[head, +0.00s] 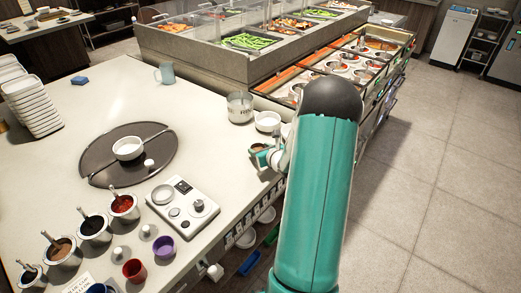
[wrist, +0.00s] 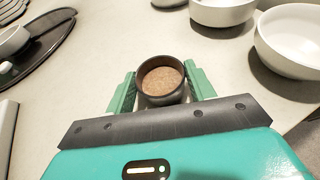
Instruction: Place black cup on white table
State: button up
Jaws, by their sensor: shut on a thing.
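The black cup (wrist: 161,80) is round and dark-rimmed, with a brown fill inside. It stands roughly upright between the two green fingers of my gripper (wrist: 161,88), which are shut on its sides. In the head view the cup (head: 257,148) and my gripper (head: 265,156) show small at the right edge of the white table (head: 215,143), partly hidden by my arm. The table top also shows in the wrist view (wrist: 115,45). I cannot tell whether the cup's base touches the table.
White bowls (head: 267,121) and a clear container (head: 240,107) stand just beyond the cup. A round dark tray (head: 100,154) with a white bowl (head: 128,148) lies left. A scale-like device (head: 183,205) and several sauce pots (head: 124,207) are nearer. Bare table lies between tray and cup.

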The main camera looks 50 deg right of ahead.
jog(key=shift+f, duration=0.1)
jog(key=o, duration=1)
